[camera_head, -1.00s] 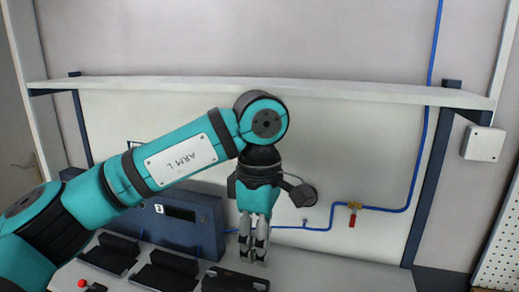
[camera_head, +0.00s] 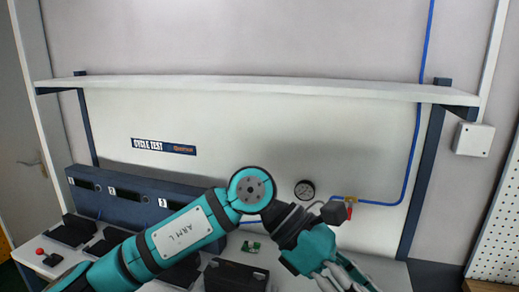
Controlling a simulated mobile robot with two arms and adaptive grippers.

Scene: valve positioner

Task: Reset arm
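My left arm, marked "ARM L", reaches in from the lower left across the front of the bench. My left gripper (camera_head: 350,282) points down and right at the bottom edge, right of the black fixtures. Its grey fingers are partly cut off by the frame, and I cannot tell whether they are open or shut. No held object shows at the visible part of the fingers. My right arm and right gripper are not in view.
A blue station (camera_head: 135,207) with numbered displays stands at the left, with black fixtures (camera_head: 70,231) and a red button (camera_head: 39,251) before it. A small green part (camera_head: 251,246) lies behind the arm. A gauge (camera_head: 304,190), red-handled valve (camera_head: 349,208) and shelf (camera_head: 260,88) are behind.

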